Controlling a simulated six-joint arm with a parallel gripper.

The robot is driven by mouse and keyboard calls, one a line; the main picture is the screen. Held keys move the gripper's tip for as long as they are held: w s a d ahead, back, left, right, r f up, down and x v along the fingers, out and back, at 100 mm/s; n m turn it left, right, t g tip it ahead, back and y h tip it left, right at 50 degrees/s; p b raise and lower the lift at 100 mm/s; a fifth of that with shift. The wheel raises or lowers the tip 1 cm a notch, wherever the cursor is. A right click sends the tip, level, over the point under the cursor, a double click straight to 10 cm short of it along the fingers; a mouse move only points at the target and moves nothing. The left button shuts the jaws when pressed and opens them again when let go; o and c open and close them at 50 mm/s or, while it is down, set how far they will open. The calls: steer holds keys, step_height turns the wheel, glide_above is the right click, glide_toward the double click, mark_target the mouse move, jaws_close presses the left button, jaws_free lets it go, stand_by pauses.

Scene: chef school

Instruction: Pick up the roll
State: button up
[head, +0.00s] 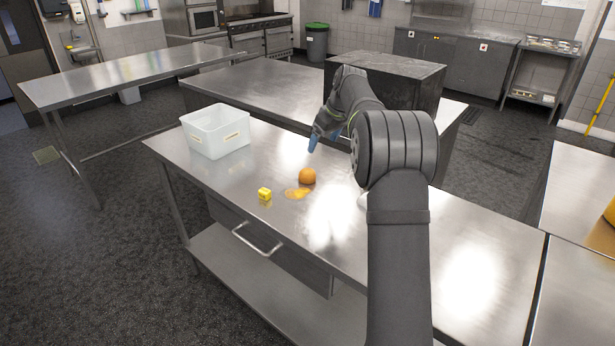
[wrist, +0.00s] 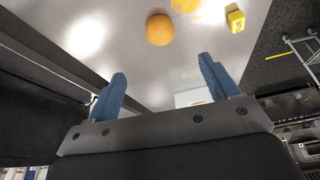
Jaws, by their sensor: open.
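The roll (head: 307,176) is a round, golden-brown bun on the shiny steel table (head: 200,178). It also shows near the top of the wrist view (wrist: 160,29). My gripper (head: 324,138), with blue fingers, is above the table, behind and slightly right of the roll in the head view. In the wrist view its two fingers (wrist: 162,70) stand wide apart with nothing between them, and the roll lies beyond the gap. The gripper is open and apart from the roll. My arm hides part of the table to the right.
A small yellow block (head: 264,194) lies left of the roll, nearer the table's front edge. An open white container (head: 216,130) stands at the table's left end. A dark block-shaped unit (head: 400,80) stands behind my arm. The tabletop around the roll is mostly clear.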

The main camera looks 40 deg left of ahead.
mark_target(310, 171)
steer(key=x, duration=1.6)
steer(key=shift+a, duration=0.1)
steer(key=c, duration=1.1)
